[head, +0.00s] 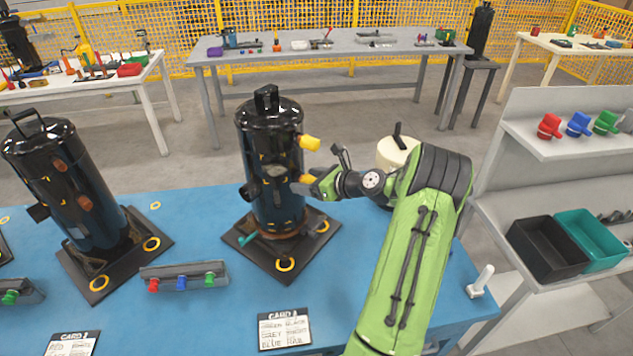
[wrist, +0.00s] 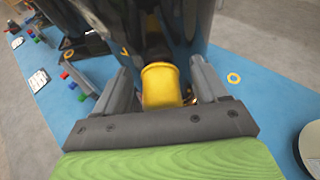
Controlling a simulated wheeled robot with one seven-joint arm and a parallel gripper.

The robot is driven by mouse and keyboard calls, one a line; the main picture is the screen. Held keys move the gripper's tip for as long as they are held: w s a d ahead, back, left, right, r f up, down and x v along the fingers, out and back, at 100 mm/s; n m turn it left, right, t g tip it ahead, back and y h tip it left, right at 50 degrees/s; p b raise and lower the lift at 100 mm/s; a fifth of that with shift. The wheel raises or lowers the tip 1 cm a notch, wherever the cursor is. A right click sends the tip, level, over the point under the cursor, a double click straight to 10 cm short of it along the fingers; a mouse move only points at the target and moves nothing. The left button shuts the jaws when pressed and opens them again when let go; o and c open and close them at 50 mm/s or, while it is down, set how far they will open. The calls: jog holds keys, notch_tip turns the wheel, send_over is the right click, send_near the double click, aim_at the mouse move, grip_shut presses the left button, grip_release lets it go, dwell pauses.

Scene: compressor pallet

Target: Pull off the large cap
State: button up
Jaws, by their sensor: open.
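A black compressor (head: 262,165) stands upright on a dark square base plate on the blue table. Two yellow caps stick out from its right side: an upper cap (head: 309,142) and a lower cap (head: 306,179). My gripper (head: 314,184) is at the lower cap, reaching in from the right. In the wrist view a yellow cap (wrist: 161,86) sits between the two open fingers, with a visible gap on each side. The fingers do not appear to press on it. The lower cap is partly hidden by my gripper in the head view.
A second black compressor (head: 68,180) stands at the left. A small rack (head: 185,276) with red, blue and green pieces and a card (head: 285,329) lie at the front. A white round container (head: 392,152) stands behind my arm. Shelves with bins (head: 545,250) are at the right.

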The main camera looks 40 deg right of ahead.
grip_shut()
dwell(0.7)
